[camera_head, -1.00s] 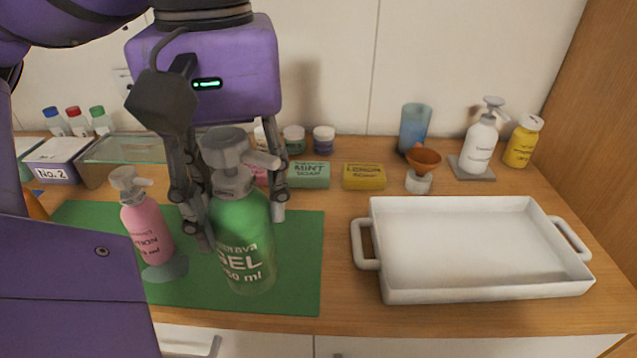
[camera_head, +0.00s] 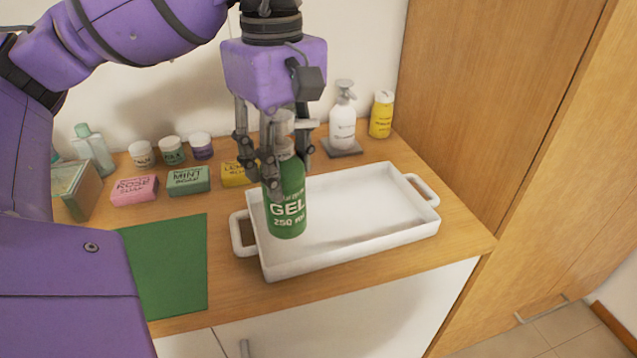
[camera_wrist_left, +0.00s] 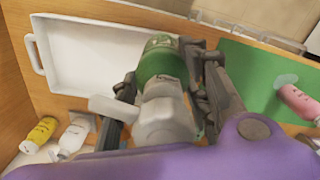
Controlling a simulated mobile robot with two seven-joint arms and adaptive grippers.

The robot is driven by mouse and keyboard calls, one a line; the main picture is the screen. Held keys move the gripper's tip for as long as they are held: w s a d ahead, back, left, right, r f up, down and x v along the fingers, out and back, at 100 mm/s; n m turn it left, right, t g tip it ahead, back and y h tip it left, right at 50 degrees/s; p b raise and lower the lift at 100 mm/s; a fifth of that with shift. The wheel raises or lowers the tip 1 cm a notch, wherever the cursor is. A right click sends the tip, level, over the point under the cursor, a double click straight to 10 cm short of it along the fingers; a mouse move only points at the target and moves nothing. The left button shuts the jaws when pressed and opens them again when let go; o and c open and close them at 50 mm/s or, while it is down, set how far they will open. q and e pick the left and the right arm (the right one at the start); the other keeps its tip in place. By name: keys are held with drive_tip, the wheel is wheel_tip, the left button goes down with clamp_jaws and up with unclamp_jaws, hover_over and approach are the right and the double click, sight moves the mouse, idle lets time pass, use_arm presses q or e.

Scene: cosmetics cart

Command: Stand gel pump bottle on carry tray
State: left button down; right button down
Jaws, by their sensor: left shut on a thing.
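The gel pump bottle (camera_head: 287,205) is green with white "GEL 250 ml" lettering and a grey pump head. It is upright over the left part of the white carry tray (camera_head: 375,243). I cannot tell whether its base touches the tray floor. My left gripper (camera_head: 278,165) comes from above and is shut on the bottle near its neck. In the left wrist view the green bottle (camera_wrist_left: 160,62) sits between the fingers, with the white tray (camera_wrist_left: 82,55) beyond it. My right gripper is not in view.
A white pump bottle (camera_head: 342,122) and a yellow bottle (camera_head: 381,115) stand behind the tray. Soap boxes (camera_head: 188,181) and small jars (camera_head: 172,150) line the back left. A green mat (camera_head: 168,262) lies left of the tray. The tray's right part is empty.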

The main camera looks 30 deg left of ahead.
use_arm(q)
drive_tip(key=w+a+f, duration=0.4)
drive_tip(key=w+f, duration=0.6)
drive_tip(key=f, duration=0.1)
drive_tip(key=shift+a+f+p, duration=0.25)
drive_tip(key=shift+a+p, duration=0.05)
drive_tip(key=shift+p, duration=0.05)
drive_tip(key=shift+s, duration=0.1)
drive_tip(key=shift+f, duration=0.2)
drive_tip(key=c, duration=1)
unclamp_jaws()
wheel_tip(320, 180, up, 12)
drive_tip(key=shift+r, duration=0.2)
